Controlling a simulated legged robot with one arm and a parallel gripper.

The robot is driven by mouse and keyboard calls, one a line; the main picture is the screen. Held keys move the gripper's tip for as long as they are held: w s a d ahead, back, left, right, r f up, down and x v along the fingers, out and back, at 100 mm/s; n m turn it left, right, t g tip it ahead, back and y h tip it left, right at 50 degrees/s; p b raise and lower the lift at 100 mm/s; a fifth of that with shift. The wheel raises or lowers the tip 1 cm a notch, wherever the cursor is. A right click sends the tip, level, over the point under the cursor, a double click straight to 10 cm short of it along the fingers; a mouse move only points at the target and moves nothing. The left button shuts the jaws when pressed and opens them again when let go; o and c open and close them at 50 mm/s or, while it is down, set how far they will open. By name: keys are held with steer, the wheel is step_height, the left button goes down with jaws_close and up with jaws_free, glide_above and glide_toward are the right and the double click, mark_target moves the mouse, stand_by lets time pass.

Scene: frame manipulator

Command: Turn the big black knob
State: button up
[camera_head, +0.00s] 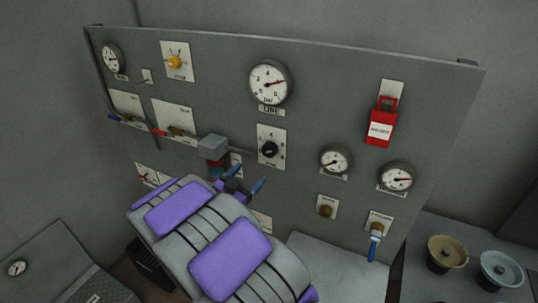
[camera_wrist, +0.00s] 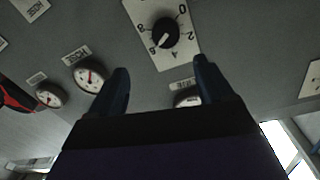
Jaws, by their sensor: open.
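The big black knob (camera_head: 269,149) sits on a white numbered plate (camera_head: 271,135) near the middle of the grey panel. In the wrist view the knob (camera_wrist: 166,32) is near the top centre, and its white mark points to the lower left of that picture. My gripper (camera_head: 238,178) is below and to the left of the knob in the head view. In the wrist view my gripper (camera_wrist: 161,66) is open, with its dark blue fingers spread to either side below the knob. Nothing is between the fingertips, and they do not appear to touch the knob.
A big gauge (camera_head: 270,83) is above the knob, and smaller gauges (camera_head: 335,160) are to its right. A grey box-shaped handle (camera_head: 213,147) juts out to the left of the knob, close to my gripper.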

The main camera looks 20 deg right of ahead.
mark_target(268, 152)
steer(key=b+x, duration=0.1)
steer(key=x, duration=1.1)
steer(key=shift+w+f+b, duration=0.15)
steer(key=shift+w+b, duration=0.1)
steer(key=shift+b, duration=0.1)
steer(key=shift+w+d, duration=0.15)
steer(key=shift+w+a, duration=0.2)
steer(key=shift+a, duration=0.7)
steer(key=shift+d, duration=0.55)
steer(key=shift+c, duration=0.5)
steer(key=shift+d, duration=0.45)
steer(key=c, duration=0.3)
steer(key=shift+a, duration=0.3)
steer(key=c, duration=0.6)
